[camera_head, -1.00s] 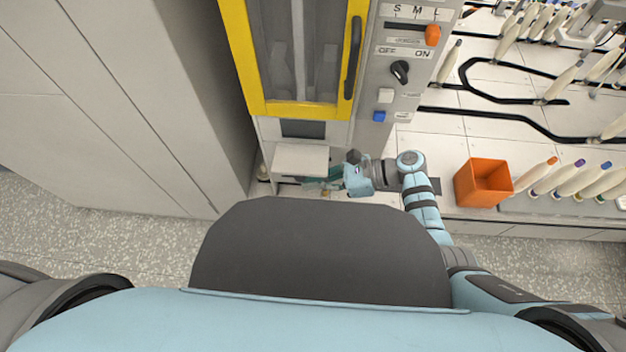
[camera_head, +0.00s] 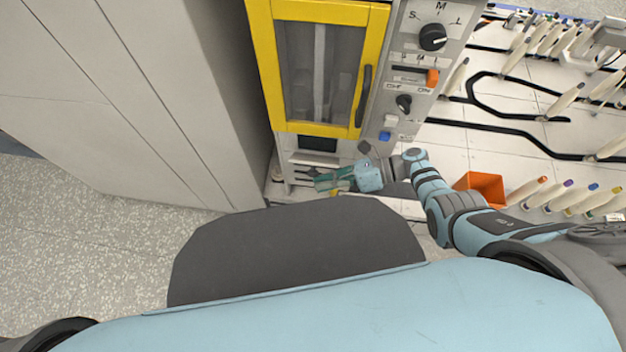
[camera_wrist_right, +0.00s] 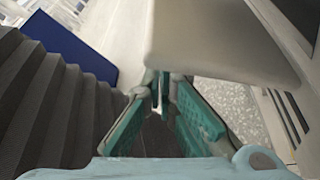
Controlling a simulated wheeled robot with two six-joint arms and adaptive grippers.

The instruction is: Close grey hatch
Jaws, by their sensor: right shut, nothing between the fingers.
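The grey hatch (camera_head: 314,159) is a pale panel at the lower front of the machine, below the yellow-framed door. It shows as a narrow strip under a dark opening (camera_head: 318,144). My right gripper (camera_head: 328,181) is shut and empty, its green fingers just below and in front of the hatch. In the right wrist view a pale, rounded-corner panel, seemingly the hatch (camera_wrist_right: 222,40), stands close above the fingertips (camera_wrist_right: 160,88). I cannot tell whether they touch it. My left gripper is not in view.
The machine has a yellow-framed door (camera_head: 291,127) with a dark handle, knobs, an orange slider (camera_head: 432,77) and a blue button (camera_head: 385,136). An orange bin (camera_head: 484,184) and several bobbins stand at right. A tall pale cabinet (camera_head: 190,90) is at left; the floor beside it is clear.

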